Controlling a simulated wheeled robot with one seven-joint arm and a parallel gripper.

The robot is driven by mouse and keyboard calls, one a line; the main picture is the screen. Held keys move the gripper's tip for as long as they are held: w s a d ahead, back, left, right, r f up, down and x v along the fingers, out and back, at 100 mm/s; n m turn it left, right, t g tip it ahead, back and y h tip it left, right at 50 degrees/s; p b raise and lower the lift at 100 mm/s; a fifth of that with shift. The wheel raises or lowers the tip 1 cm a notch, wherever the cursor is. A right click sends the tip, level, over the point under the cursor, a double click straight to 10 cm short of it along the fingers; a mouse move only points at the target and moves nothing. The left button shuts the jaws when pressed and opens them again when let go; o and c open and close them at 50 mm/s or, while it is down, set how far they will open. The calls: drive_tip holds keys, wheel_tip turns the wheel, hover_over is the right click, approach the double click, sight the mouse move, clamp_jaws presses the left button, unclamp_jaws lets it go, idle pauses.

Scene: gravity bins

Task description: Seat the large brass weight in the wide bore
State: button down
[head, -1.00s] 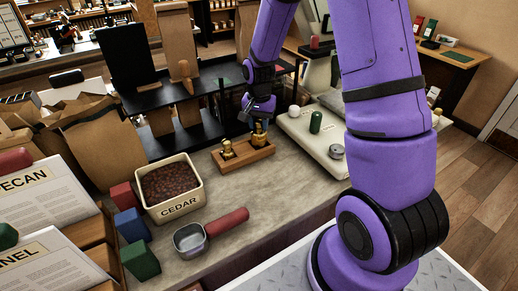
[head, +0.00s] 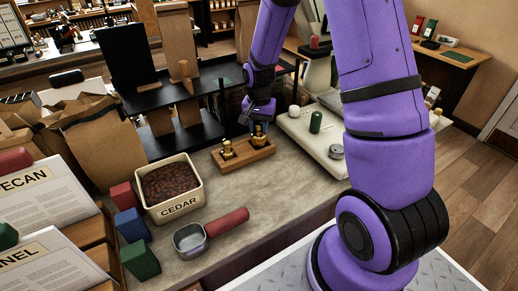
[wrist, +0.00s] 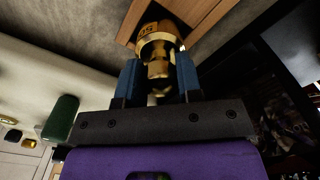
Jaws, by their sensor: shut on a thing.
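The large brass weight (head: 258,139) is at the right end of the wooden block (head: 262,154). My gripper (head: 258,127) is shut on its upper part from above. In the wrist view the blue fingertips of my gripper (wrist: 158,75) are on either side of the weight's narrow neck, and the wide body of the brass weight (wrist: 158,42) is against or just over the wooden block (wrist: 205,14). The wide bore is hidden under the weight, so I cannot tell how deep it sits. A smaller brass weight (head: 227,150) stands at the block's left end.
A pale scale-like slab (head: 305,135) with a green cylinder (head: 316,122) and a grey knob (head: 336,151) lies right of the block. The CEDAR bin (head: 176,205) and a red-handled scoop (head: 190,238) are in front left. A dark shelf stands behind. Bare counter lies in front.

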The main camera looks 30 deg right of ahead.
drive_tip(key=shift+f, duration=0.8)
idle(0.9)
drive_tip(key=c, duration=0.7)
unclamp_jaws()
wheel_tip(320, 180, up, 10)
drive_tip(key=shift+f, duration=0.25)
drive_tip(key=shift+r, duration=0.65)
